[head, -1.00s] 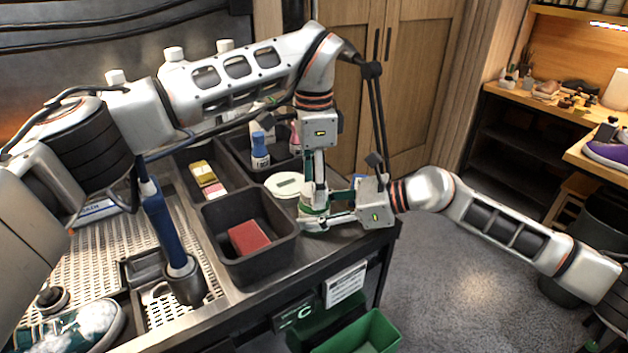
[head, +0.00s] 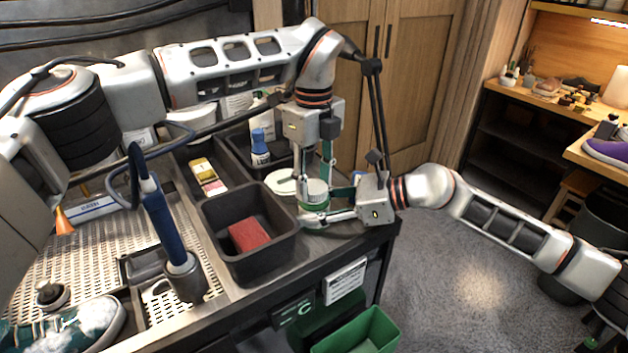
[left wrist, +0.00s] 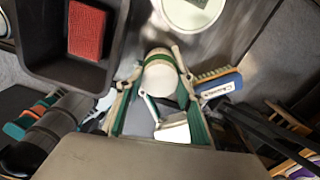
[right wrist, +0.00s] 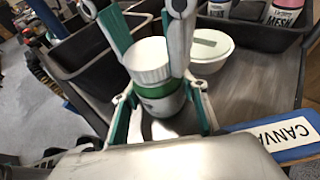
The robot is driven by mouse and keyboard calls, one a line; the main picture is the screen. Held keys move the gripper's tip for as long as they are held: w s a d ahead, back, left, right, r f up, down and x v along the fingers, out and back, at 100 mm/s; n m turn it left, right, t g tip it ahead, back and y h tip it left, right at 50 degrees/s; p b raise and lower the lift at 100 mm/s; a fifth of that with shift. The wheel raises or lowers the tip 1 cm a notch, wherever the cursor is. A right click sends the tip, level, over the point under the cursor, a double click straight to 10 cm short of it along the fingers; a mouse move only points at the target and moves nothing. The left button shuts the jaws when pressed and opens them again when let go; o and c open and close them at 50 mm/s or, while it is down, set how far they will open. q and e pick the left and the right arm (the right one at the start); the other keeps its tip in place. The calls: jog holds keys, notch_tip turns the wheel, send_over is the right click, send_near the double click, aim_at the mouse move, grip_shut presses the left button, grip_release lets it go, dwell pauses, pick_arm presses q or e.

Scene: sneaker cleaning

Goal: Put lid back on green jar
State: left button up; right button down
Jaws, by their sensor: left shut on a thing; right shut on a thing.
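The green jar (head: 313,206) stands near the right end of the bench, with a green band and pale body. Its white ribbed lid (right wrist: 150,58) sits upright directly over the green band in the right wrist view, with no clear gap. I cannot tell if it is fully seated. My left gripper (head: 316,183) comes down from above and is shut on the lid. My right gripper (head: 312,216) comes in from the right, low, and is shut around the jar body (right wrist: 160,104). The lid's top shows between my left fingers in the left wrist view (left wrist: 160,82).
A shallow white tub (head: 281,182) stands just left of the jar. A dark bin with a red block (head: 248,236) is nearer the front. A blue-backed brush (left wrist: 218,82) lies close beside the jar. The bench's front edge is near.

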pick_arm(q)
jog(key=m, duration=0.5)
jog(key=shift+m, duration=0.3)
jog(key=m, duration=1.3)
jog(key=shift+m, duration=0.4)
jog(key=m, duration=0.6)
jog(key=shift+f+m, duration=0.1)
jog(key=shift+m, duration=0.2)
jog(key=o, duration=1.2)
jog(key=shift+o, duration=0.2)
jog(key=shift+r, duration=2.3)
